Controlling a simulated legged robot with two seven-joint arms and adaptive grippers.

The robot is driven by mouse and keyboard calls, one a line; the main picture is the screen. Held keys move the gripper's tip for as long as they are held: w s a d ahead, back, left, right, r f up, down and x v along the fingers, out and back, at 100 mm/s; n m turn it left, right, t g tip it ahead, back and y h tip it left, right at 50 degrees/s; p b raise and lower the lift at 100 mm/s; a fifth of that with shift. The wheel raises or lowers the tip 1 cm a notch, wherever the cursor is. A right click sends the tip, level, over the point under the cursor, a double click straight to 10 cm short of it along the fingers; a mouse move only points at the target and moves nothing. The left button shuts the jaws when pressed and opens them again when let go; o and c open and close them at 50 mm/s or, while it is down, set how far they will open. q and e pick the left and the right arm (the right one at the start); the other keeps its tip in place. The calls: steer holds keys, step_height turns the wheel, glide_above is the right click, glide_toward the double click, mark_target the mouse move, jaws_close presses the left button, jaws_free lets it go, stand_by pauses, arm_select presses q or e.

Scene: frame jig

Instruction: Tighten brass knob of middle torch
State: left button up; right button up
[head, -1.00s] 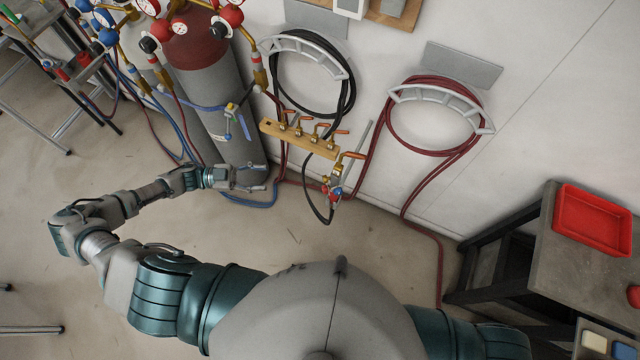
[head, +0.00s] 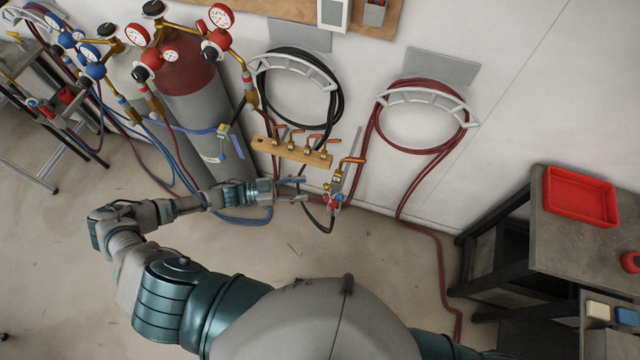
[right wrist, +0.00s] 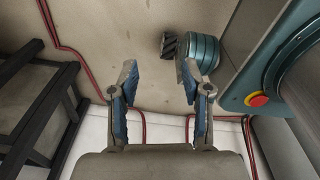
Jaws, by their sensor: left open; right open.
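A torch (head: 335,197) with small red and blue knobs and a grey tube stands by the wall in the head view, below the right end of a brass manifold (head: 265,144). Several orange-handled brass valves sit along the manifold. I cannot tell which fitting is the middle torch or its brass knob. My left gripper (head: 304,189) is open and empty, just left of the torch, its fingers pointing right towards it. My right gripper (right wrist: 158,85) is open and empty in the right wrist view, over the floor. It is not visible in the head view.
Gas cylinders (head: 190,95) with gauges stand left of the manifold. Black (head: 341,100) and red (head: 372,140) hoses hang on wall racks. A bench with a red tray (head: 580,197) stands at right. Bare floor lies in front of the wall.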

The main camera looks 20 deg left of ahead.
mark_target(325, 188)
arm_select(q)
steer(key=x, duration=0.7)
steer(key=shift+s+d+r+p, duration=0.1)
steer(key=shift+s+d+p, duration=0.2)
steer(key=shift+d+p, duration=0.15)
steer(key=shift+a, duration=0.15)
steer(key=c, duration=0.3)
steer(key=shift+a, duration=0.35)
steer(key=c, duration=0.4)
steer(key=shift+a, duration=0.8)
jaws_close()
steer(key=shift+d+r+m+y+p, duration=0.1)
steer(key=shift+d+m+y+p, duration=0.2)
steer(key=shift+m+p, duration=0.6)
steer(key=shift+d+m+y+p, duration=0.1)
steer(key=shift+m+y+p, duration=0.4)
steer(key=shift+m, duration=0.8)
steer(key=shift+d+r+m+y+p, duration=0.1)
steer(key=shift+d+m+y+p, duration=0.15)
steer(key=shift+m+p, duration=0.7)
arm_select(e)
steer(key=shift+w+a+r, duration=0.1)
steer(key=shift+a+r, duration=0.05)
steer(key=shift+r, duration=1.25)
steer(key=shift+w+a+r, duration=0.1)
steer(key=shift+r, duration=1.25)
